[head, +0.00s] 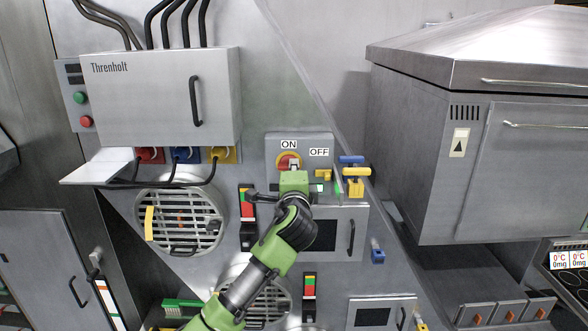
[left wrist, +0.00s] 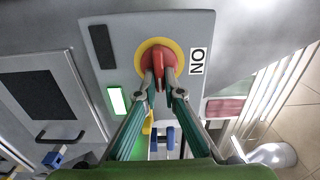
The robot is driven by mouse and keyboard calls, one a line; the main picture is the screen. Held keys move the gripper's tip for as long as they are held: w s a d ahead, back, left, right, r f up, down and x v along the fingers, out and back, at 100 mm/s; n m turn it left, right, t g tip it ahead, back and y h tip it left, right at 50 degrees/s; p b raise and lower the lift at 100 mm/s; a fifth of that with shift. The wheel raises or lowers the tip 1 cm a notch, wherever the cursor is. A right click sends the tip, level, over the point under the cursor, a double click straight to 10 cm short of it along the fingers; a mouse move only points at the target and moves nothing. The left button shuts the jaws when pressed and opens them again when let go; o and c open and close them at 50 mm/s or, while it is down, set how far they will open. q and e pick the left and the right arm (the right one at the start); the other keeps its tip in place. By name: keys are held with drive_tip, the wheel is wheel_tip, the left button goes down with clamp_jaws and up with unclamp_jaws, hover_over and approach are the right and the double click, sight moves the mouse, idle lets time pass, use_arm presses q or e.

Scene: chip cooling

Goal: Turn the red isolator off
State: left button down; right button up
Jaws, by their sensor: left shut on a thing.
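The red isolator (head: 287,161) is a red rotary handle on a yellow disc, set in a grey panel with an ON label (head: 289,144) above it and an OFF label (head: 319,152) to its right. In the left wrist view the red handle (left wrist: 158,62) lies between my left fingertips (left wrist: 160,88), which are closed on it. In the head view my left gripper (head: 290,180) reaches up from below and covers the lower part of the isolator. A lit green indicator (left wrist: 118,101) sits on the panel in the left wrist view. My right gripper is not in view.
A Threnholt cabinet (head: 160,100) with red, blue and yellow plugs below it is at the upper left. Blue and yellow valves (head: 354,174) stick out just right of the panel. A large steel hooded unit (head: 430,150) stands at the right. A round grille (head: 180,221) is at lower left.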

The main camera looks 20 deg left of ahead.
use_arm(q)
drive_tip(key=shift+f+m, duration=0.1)
drive_tip(key=shift+m, duration=0.2)
drive_tip(key=c, duration=2.2)
unclamp_jaws()
drive_tip(key=shift+o, duration=0.2)
drive_tip(key=shift+s+d, duration=0.1)
drive_tip(key=v, duration=1.2)
